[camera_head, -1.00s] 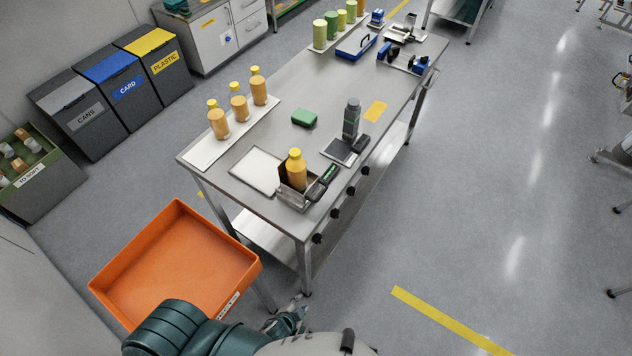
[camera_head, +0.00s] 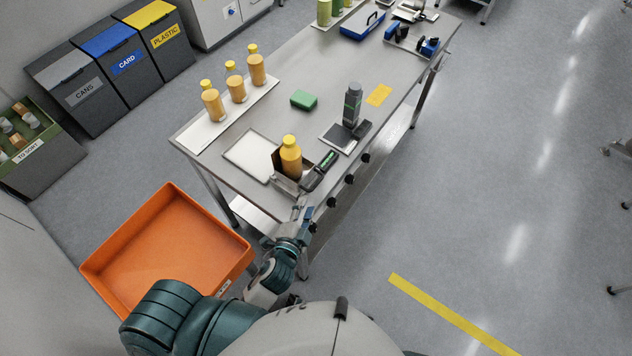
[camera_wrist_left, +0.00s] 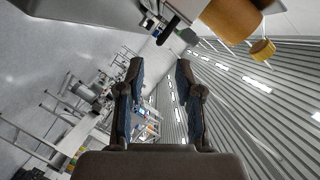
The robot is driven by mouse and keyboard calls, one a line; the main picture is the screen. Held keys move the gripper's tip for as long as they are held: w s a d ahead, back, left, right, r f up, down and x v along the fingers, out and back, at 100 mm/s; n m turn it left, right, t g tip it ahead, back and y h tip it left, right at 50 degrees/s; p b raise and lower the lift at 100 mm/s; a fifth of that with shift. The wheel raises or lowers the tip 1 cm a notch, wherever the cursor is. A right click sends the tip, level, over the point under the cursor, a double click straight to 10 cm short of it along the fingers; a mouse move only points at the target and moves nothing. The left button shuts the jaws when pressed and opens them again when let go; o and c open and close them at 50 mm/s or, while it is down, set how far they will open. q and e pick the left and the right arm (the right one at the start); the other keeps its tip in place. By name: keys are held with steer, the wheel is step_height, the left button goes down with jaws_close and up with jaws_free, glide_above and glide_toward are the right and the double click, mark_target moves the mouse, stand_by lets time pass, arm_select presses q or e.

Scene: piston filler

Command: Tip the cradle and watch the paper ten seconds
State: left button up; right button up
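A yellow-capped orange bottle (camera_head: 290,158) sits in an open-topped metal cradle (camera_head: 286,187) at the table's near corner. The bottle looks about upright. A flat white sheet (camera_head: 249,155), perhaps the paper, lies beside the cradle on its left. My left gripper (camera_head: 303,212) is just in front of and below the cradle, near the table's front edge. In the left wrist view the two fingers (camera_wrist_left: 159,75) are apart with nothing between them, and the bottle (camera_wrist_left: 230,18) shows beyond them at upper right. I cannot see contact with the cradle. My right gripper is out of view.
A dark device with a green strip (camera_head: 326,163) is right of the cradle. A grey bottle (camera_head: 352,104) stands by a dark pad. Three orange bottles stand on a white strip (camera_head: 203,136). An orange bin (camera_head: 170,255) stands left of my arm.

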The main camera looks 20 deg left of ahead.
mark_target(317, 182)
arm_select(q)
steer(key=x, duration=1)
steer(key=shift+w+d, duration=0.1)
steer(key=shift+d, duration=0.05)
jaws_close()
